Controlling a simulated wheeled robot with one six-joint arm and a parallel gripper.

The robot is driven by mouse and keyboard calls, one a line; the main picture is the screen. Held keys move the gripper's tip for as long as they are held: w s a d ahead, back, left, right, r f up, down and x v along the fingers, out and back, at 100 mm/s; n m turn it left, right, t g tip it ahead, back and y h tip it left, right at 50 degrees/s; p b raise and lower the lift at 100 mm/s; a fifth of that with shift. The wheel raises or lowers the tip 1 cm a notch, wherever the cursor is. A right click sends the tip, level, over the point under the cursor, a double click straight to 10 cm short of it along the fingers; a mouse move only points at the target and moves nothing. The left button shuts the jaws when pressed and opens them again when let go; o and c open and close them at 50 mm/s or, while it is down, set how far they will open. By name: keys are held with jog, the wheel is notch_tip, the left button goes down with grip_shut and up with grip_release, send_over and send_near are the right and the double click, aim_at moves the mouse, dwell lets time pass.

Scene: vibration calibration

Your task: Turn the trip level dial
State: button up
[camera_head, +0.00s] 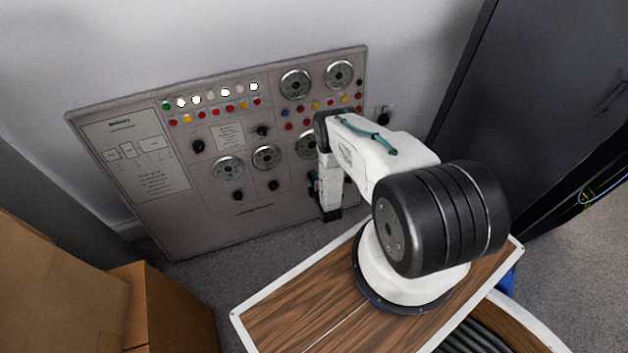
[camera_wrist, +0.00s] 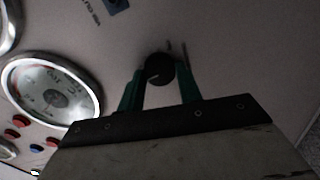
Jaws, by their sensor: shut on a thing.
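A round black dial (camera_wrist: 158,68) with a light pointer line stands out from the grey panel in the wrist view. My gripper (camera_wrist: 161,76) has its two green fingers on either side of it and is shut on it. No label for this dial is readable. In the head view, my white arm hides the held dial and most of my gripper in front of the lower right part of the control panel (camera_head: 211,236).
Several other black knobs, such as one at the left (camera_head: 197,146), and round gauges (camera_head: 296,84) sit on the panel. Coloured lamps line its top. Cardboard boxes (camera_head: 165,310) stand at the lower left. A dark cabinet (camera_head: 540,90) stands at the right.

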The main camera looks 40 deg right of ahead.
jog(key=shift+n, duration=0.6)
jog(key=o, duration=1)
jog(key=shift+a, duration=0.1)
jog(key=shift+s, duration=0.1)
jog(key=v, duration=0.7)
jog(key=shift+s, duration=0.3)
jog(key=shift+a, duration=0.1)
